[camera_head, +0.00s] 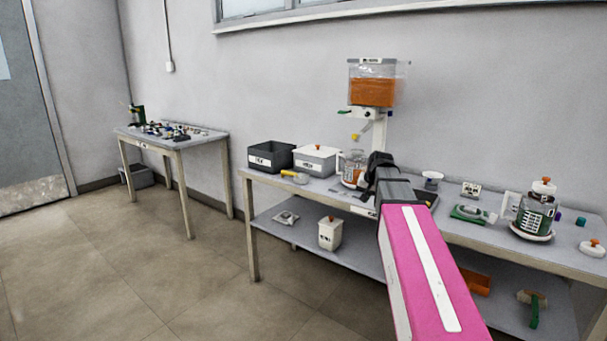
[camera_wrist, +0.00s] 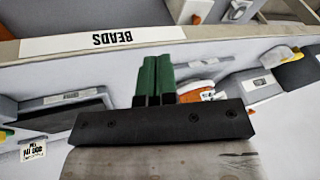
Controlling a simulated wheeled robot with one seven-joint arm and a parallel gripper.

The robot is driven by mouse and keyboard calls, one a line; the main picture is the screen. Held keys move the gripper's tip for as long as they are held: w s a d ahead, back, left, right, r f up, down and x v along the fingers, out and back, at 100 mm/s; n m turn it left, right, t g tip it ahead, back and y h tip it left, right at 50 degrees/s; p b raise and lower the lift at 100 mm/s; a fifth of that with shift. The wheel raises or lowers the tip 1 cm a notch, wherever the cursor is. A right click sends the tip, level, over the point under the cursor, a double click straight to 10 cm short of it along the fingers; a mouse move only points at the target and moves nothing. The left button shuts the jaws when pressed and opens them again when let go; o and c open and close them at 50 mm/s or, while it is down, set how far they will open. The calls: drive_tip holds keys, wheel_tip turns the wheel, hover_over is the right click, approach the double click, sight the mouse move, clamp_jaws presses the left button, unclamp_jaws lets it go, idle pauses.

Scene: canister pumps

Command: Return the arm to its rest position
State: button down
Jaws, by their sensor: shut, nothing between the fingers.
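My arm (camera_head: 428,265) is a pink link with a white stripe, reaching from the lower right of the head view over the long table. Its dark end (camera_head: 382,170) is above the table's front part, and my fingers cannot be made out there. In the wrist view my gripper (camera_wrist: 157,62) shows two green fingers side by side on a black bar. They are shut with nothing between them. Beyond them the wrist view shows the table upside down, with a front-edge label reading BEADS (camera_wrist: 100,40).
The long table's top (camera_head: 410,205) holds a dark bin (camera_head: 270,157), a white lidded box (camera_head: 315,160), a dispenser with orange contents (camera_head: 372,92) and a glass canister (camera_head: 534,215). A lower shelf (camera_head: 300,236) holds a white container (camera_head: 330,233).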

drive_tip(key=s+a+f+n+g+h, duration=0.1)
drive_tip(key=s+a+f+g, duration=0.1)
drive_tip(key=s+f, duration=1)
drive_tip(key=s+a+f+n+g, duration=0.2)
drive_tip(key=s+f, duration=0.9)
drive_tip(key=f, duration=0.4)
drive_tip(key=shift+s+a+h, duration=0.4)
drive_tip(key=shift+w, duration=0.1)
